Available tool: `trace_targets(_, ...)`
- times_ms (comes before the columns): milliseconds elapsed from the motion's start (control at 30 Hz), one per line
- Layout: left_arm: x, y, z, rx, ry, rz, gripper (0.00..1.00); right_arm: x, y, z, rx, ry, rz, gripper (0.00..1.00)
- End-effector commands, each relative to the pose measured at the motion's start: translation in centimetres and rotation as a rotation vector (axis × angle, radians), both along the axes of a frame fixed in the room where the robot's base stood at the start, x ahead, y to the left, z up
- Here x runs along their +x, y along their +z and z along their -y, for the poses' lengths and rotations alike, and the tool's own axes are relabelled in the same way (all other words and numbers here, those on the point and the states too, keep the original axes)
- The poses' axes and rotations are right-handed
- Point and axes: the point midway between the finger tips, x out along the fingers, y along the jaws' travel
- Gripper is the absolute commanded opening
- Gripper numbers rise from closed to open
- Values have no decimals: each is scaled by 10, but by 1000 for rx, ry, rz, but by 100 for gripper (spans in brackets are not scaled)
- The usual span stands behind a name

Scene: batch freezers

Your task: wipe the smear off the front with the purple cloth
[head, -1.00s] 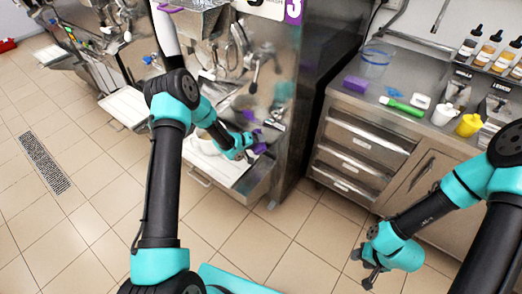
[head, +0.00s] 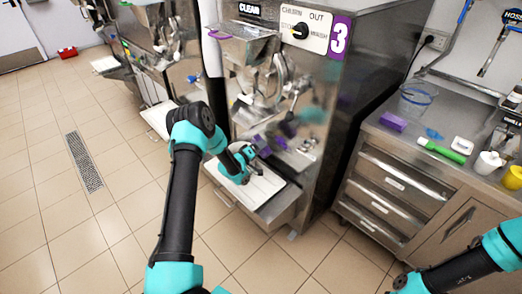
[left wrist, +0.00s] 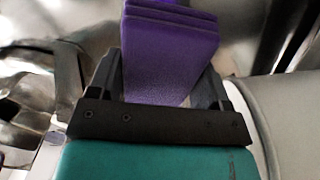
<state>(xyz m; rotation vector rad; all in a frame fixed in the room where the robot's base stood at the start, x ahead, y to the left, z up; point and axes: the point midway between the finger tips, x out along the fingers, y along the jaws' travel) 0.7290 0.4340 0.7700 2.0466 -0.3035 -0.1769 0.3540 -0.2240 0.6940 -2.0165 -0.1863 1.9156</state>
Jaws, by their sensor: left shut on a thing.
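The purple cloth (left wrist: 168,55) is a folded pad, held between the two dark fingers of my left gripper (left wrist: 165,95) in the left wrist view. In the head view my left gripper (head: 258,151) is in front of the steel batch freezer (head: 310,95) marked 3, above its pull-out tray, with the cloth (head: 263,144) small at its tip. I cannot tell whether the cloth touches the front. I cannot make out the smear among the reflections. My right gripper (head: 398,287) is at the bottom edge, mostly cut off, so its jaws are unclear.
The white-lined tray (head: 262,192) juts out below the freezer's spout and fittings. A steel counter at right holds a purple block (head: 393,121), a green-handled tool (head: 441,151), a clear tub (head: 415,101) and cups. Tiled floor at left is open.

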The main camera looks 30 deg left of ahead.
Motion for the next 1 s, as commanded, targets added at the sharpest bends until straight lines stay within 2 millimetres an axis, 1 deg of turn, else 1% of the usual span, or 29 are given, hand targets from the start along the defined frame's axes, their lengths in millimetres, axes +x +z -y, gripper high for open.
trace_targets(267,7,0,2,1,-1,1,53,0,0,0,0,0,0,43)
trace_targets(800,50,1,16,2,-1,1,53,0,0,0,0,0,0,43)
trace_targets(1000,57,0,18,0,0,-1,53,0,0,0,0,0,0,43)
